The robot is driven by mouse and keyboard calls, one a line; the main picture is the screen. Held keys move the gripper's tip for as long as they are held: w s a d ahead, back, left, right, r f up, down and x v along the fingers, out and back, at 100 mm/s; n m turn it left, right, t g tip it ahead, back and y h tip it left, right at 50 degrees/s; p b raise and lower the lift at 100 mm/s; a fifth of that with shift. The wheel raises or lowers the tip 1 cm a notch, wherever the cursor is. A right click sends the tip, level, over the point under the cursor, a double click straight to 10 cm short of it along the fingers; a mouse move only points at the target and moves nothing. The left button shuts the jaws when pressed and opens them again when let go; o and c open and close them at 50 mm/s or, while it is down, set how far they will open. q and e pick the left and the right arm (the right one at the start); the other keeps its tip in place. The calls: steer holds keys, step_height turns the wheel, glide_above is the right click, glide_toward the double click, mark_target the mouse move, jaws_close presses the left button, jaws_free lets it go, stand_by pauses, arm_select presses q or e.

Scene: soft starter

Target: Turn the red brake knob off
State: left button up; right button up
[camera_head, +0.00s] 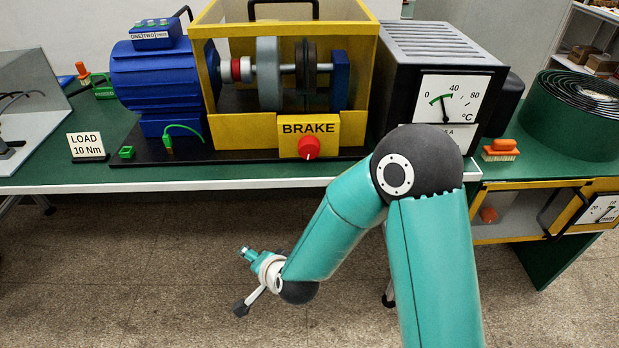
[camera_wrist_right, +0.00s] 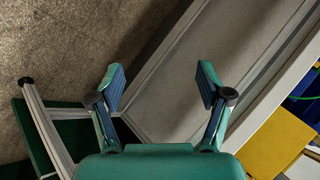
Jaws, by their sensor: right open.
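The red brake knob (camera_head: 309,147) sits on the front of a yellow box labelled BRAKE (camera_head: 324,128), at the front of the bench. A pale mark shows on the knob's face. My right gripper (camera_head: 243,281) is below and left of the knob in the head view, in front of the bench edge and apart from it. In the right wrist view, its two fingers (camera_wrist_right: 161,88) are spread with nothing between them. The knob is not in the wrist view. My left gripper is in neither view.
The green bench (camera_head: 225,177) has a pale front edge. A blue motor (camera_head: 152,78) and a LOAD sign (camera_head: 86,146) stand left of the brake. A black unit with a temperature dial (camera_head: 447,99) stands right of it. Open floor (camera_head: 130,270) lies in front.

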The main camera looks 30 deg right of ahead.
mark_target(311, 153)
steer(key=w+d+r+m+t+h+b, duration=0.2)
steer(key=w+r+m+t+h+b, duration=0.15)
steer(key=r+m+b, duration=0.35)
steer(key=s+d+r+m+t+h+b, duration=0.3)
steer(key=s+d+r+m+h+b, duration=0.55)
steer(key=m, duration=1.35)
arm_select(q)
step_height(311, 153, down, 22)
steer(key=b, duration=0.3)
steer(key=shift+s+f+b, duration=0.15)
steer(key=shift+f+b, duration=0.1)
steer(key=shift+b, duration=0.15)
arm_select(e)
steer(key=shift+n+g+y, duration=0.25)
steer(key=shift+n+y, duration=0.05)
steer(key=shift+y, duration=0.6)
steer(key=x, duration=0.5)
steer(key=r+x, duration=0.1)
steer(key=x, duration=0.5)
steer(key=r+x, duration=0.1)
steer(key=x, duration=0.4)
steer(key=shift+d+r, duration=0.1)
steer(key=shift+d, duration=0.45)
steer(key=c, duration=1.2)
steer(key=shift+o, duration=0.2)
steer(key=shift+d, duration=0.15)
